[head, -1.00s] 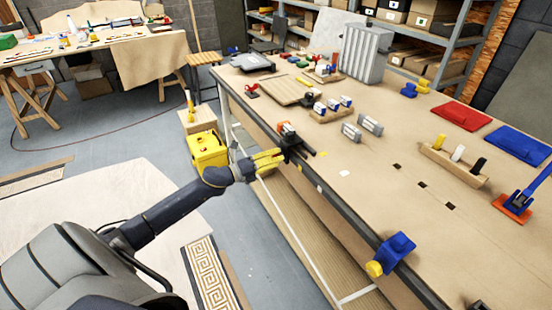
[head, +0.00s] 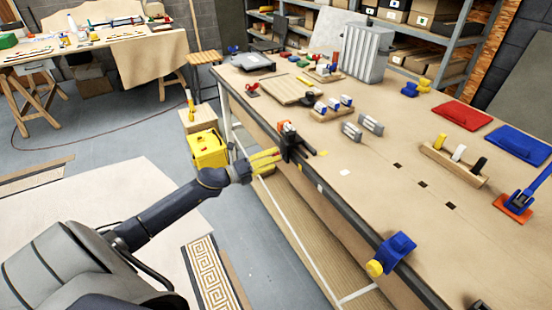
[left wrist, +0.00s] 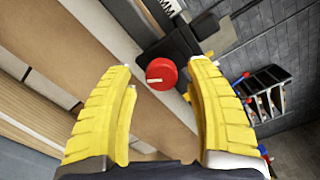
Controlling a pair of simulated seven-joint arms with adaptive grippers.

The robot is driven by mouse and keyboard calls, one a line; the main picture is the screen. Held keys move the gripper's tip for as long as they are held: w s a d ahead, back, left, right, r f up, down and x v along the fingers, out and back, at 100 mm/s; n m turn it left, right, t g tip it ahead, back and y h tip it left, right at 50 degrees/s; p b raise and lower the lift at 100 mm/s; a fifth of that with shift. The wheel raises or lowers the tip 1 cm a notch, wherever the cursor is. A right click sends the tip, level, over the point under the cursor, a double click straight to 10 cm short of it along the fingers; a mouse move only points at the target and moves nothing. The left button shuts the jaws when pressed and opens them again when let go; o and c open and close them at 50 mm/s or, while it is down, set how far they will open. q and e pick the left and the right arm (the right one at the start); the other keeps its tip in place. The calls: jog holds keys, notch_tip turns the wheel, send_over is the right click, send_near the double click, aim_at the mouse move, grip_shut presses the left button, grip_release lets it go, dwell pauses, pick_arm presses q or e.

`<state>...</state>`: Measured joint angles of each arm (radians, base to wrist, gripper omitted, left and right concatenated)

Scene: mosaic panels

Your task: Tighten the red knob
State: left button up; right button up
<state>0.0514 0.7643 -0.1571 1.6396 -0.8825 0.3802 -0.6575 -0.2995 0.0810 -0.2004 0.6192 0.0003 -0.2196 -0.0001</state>
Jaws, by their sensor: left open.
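The red knob (left wrist: 161,74) is round with a pale line mark. In the left wrist view it sits on a black clamp (left wrist: 180,42) at the bench edge. The black clamp also shows in the head view (head: 293,142), with an orange-red part on top. My left gripper (left wrist: 160,80) has yellow fingers and is open. Its fingertips lie on either side of the knob in the left wrist view, and I see no contact. In the head view the left gripper (head: 268,160) is just left of the clamp. My right gripper is not in view.
The workbench (head: 385,185) runs across the right. A blue clamp with a yellow knob (head: 392,254) is on its near edge. A yellow box (head: 207,149) stands on the floor left of my gripper. Grey blocks (head: 362,127) lie beyond the clamp.

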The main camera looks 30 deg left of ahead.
pick_arm(q)
jog(key=v, duration=1)
jog(key=shift+s, duration=0.2)
jog(key=shift+a, duration=0.1)
